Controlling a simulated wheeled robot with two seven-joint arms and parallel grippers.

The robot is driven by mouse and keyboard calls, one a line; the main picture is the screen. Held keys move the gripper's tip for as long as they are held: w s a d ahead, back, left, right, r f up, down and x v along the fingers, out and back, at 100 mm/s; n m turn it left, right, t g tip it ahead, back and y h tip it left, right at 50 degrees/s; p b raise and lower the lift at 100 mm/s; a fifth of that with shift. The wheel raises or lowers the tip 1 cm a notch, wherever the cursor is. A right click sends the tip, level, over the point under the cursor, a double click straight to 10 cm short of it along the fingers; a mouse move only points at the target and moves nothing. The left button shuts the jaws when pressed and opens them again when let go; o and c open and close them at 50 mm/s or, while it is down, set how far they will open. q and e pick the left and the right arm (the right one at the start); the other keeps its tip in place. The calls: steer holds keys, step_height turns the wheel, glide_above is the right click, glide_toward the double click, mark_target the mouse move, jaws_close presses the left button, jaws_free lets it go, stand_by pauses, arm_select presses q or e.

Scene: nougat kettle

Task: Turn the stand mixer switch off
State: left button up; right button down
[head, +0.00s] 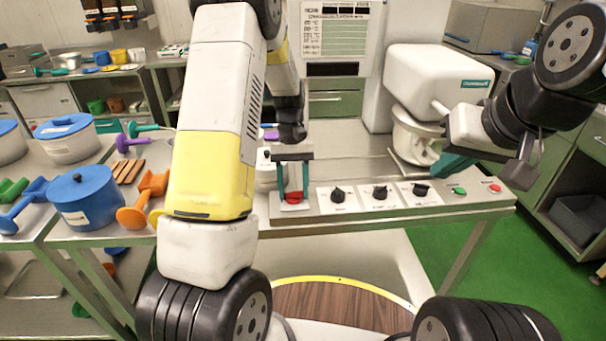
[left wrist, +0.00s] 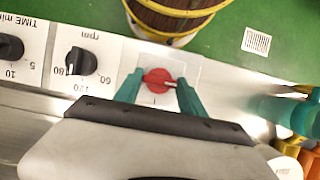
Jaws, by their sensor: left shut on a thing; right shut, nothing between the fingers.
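The red switch knob (head: 293,198) sits on a white plate at the left end of the control panel (head: 385,208). My left gripper (head: 293,192) points down with its teal fingers on either side of the knob, shut on it. The left wrist view shows the red knob (left wrist: 158,79) between the fingertips, with its pale pointer line towards the right of the picture. The white stand mixer (head: 432,80) stands behind the panel with its bowl (head: 416,135) under the head. My right gripper (head: 452,165) is shut and empty, in front of the bowl.
Black dials (head: 380,193), a green button (head: 459,191) and a red button (head: 494,188) line the panel right of the knob. A wooden tub (head: 335,303) is below the panel's front edge.

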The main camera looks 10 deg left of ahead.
arm_select(q)
steer(key=shift+w, duration=0.1)
stand_by(0.4)
steer(key=o, duration=1.4)
steer(key=shift+c, duration=0.2)
steer(key=v, duration=0.7)
steer(key=shift+r, duration=0.35)
steer(key=shift+w+a, duration=0.1)
